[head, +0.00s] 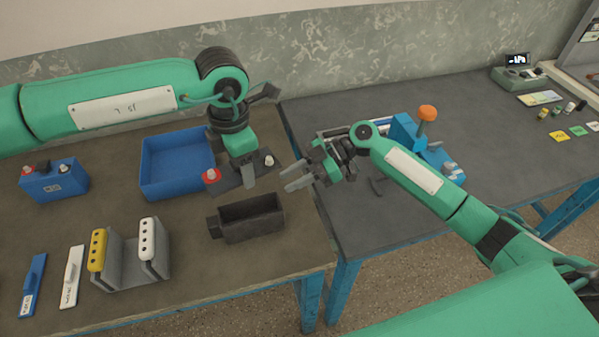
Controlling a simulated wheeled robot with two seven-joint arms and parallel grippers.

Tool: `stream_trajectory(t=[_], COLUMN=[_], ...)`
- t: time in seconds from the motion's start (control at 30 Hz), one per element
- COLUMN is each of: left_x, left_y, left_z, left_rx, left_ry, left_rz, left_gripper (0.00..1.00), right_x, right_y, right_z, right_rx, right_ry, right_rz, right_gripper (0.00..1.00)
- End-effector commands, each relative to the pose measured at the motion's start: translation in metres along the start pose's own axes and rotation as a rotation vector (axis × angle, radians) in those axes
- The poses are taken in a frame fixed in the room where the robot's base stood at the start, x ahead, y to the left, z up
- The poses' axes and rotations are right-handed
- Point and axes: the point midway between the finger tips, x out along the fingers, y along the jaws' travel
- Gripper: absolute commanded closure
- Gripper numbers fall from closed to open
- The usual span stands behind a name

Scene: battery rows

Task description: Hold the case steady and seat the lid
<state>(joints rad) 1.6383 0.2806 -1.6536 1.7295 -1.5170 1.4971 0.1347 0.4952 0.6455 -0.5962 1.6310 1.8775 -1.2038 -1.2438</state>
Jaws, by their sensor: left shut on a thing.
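The case (262,228) is a dark, open-topped box standing on the brown table near its right edge. The lid (228,184) is a dark plate with a red-collared terminal and a pale terminal. My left gripper (244,176) points down and is shut on the lid, holding it above and just behind the case, apart from it. The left fingers hide part of the lid. My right gripper (297,177) is open and empty, to the right of the lid and up and right of the case, not touching either.
A blue bin (160,165) stands behind the lid. A finished-looking blue battery (55,182) is at far left. A grey holder (128,262) with yellow and white strips stands front left. A blue press (405,135) with an orange knob sits on the right table.

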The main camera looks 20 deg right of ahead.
Motion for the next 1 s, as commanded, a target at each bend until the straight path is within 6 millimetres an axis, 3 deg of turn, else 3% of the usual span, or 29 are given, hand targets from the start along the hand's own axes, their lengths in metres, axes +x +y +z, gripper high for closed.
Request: stream_trajectory(t=[0.3, 0.5, 0.7, 0.97, 1.0], left_x=[0.0, 0.0, 0.0, 0.0, 0.0], left_y=[0.0, 0.0, 0.0, 0.0, 0.0], left_z=[0.0, 0.0, 0.0, 0.0, 0.0], left_rx=[0.0, 0.0, 0.0, 0.0, 0.0], left_ry=[0.0, 0.0, 0.0, 0.0, 0.0], left_rz=[0.0, 0.0, 0.0, 0.0, 0.0], left_gripper=[0.68, 0.68, 0.68, 0.68, 0.68], right_x=[0.062, 0.089, 0.101, 0.102, 0.102], right_y=[0.001, 0.001, 0.001, 0.001, 0.001], right_z=[-0.001, 0.0, -0.001, 0.0, 0.0], right_rx=[-0.001, 0.0, -0.001, -0.001, -0.001], right_ry=[0.001, -0.001, -0.001, -0.001, -0.001], right_rz=[0.0, 0.001, 0.003, 0.003, 0.003], right_gripper=[0.71, 0.71, 0.71, 0.71, 0.77])
